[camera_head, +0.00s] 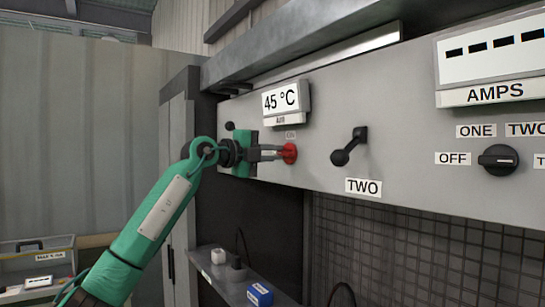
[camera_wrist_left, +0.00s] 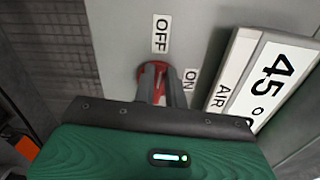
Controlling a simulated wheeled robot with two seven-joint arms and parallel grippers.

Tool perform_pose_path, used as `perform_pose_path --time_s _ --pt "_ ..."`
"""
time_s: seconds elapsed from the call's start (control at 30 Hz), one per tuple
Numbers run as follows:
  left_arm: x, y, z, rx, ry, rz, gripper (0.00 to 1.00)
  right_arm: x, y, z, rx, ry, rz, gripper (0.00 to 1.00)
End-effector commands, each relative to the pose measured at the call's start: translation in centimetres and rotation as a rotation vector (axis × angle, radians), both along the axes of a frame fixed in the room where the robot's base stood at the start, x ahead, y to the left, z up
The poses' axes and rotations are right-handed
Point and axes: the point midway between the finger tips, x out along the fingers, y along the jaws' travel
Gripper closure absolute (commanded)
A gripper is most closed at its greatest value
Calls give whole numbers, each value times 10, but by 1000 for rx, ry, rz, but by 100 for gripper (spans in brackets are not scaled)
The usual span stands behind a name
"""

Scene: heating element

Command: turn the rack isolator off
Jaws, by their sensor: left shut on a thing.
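The rack isolator is a red rotary knob (camera_head: 291,153) on the grey panel, below the 45 °C display. My left gripper (camera_head: 277,153) reaches it from the left, with its fingers shut on the knob. In the left wrist view the red knob (camera_wrist_left: 143,72) shows behind the fingers (camera_wrist_left: 160,82), which hide most of its handle. The OFF label (camera_wrist_left: 161,34) and ON label (camera_wrist_left: 191,80) sit beside the knob. Which label the handle points at cannot be told. My right gripper is not in view.
The temperature display (camera_head: 286,101) is just above my left gripper. A black lever (camera_head: 349,146) above the TWO label sticks out to the right of the knob. A black selector (camera_head: 498,160) is further right. A shelf (camera_head: 226,284) with small blocks lies below.

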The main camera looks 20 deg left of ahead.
Motion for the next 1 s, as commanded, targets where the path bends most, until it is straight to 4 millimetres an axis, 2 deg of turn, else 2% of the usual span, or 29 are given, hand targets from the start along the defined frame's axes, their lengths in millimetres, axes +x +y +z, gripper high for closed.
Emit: perform_pose_path --time_s 0.33,0.8,0.83,0.9,1.0 --pt "0 0 -2 -83 63 1 100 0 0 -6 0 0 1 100" --pt "0 1 -3 -91 71 1 100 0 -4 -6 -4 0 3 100" --pt "0 1 -3 -91 71 1 81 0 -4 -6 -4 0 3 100" --pt "0 1 -3 -91 71 1 68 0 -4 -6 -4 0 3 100" --pt "0 0 -3 -90 70 1 65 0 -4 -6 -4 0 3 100"
